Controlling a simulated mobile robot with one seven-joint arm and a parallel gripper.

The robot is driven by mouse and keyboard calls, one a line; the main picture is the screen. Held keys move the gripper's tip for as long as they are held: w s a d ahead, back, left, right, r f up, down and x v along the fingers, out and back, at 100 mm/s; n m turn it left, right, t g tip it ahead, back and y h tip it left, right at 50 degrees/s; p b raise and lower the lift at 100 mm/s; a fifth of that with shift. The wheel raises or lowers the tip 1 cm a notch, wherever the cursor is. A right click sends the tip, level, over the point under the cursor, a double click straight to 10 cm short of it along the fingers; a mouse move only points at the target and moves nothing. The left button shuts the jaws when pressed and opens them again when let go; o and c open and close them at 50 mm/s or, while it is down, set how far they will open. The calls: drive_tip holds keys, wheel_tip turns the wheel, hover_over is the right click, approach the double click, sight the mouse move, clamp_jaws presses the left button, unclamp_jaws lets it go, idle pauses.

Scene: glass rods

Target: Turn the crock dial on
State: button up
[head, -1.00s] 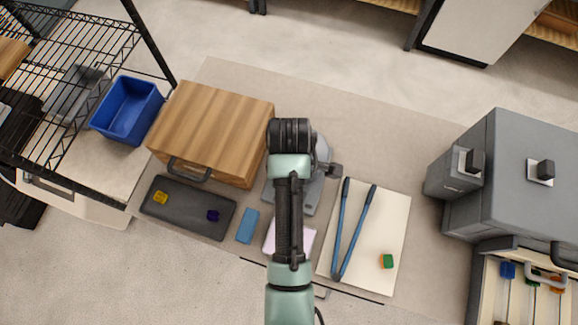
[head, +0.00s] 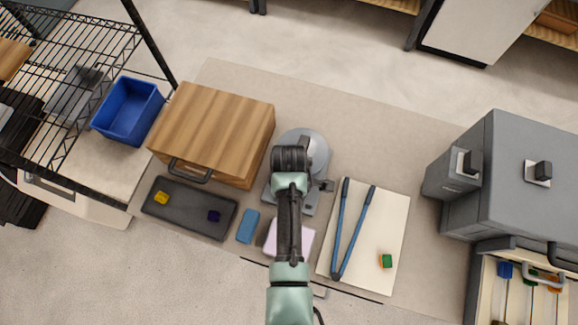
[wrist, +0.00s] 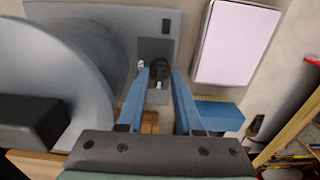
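The crock is a round grey pot (head: 318,150) on a flat grey base, partly hidden under my arm in the head view. In the wrist view its rounded side (wrist: 50,70) fills the left, and the flat base (wrist: 115,20) lies at the top. The small black dial (wrist: 160,75) is on the base's edge, between the tips of my gripper's (wrist: 160,72) two blue fingers. The fingers are apart, one on each side of the dial. Whether they touch it cannot be told. The dial is hidden in the head view.
A wooden box (head: 212,130) stands left of the crock. A pinkish-white pad (head: 302,240) and blue block (head: 248,226) lie in front. A cream board (head: 395,225) with blue-handled tongs (head: 348,240) is right. Grey machines (head: 530,180) stand far right.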

clamp_jaws()
drive_tip(key=shift+m, duration=0.4)
drive_tip(key=m+p, duration=0.1)
drive_tip(key=m, duration=0.1)
drive_tip(key=shift+r+m, duration=0.1)
drive_tip(key=shift+m, duration=0.3)
drive_tip(key=m+p, duration=0.1)
drive_tip(key=m, duration=0.2)
drive_tip(key=shift+m, duration=0.3)
drive_tip(key=m+p, duration=0.1)
drive_tip(key=m, duration=0.9)
drive_tip(key=shift+m+p, duration=0.3)
drive_tip(key=shift+p, duration=0.05)
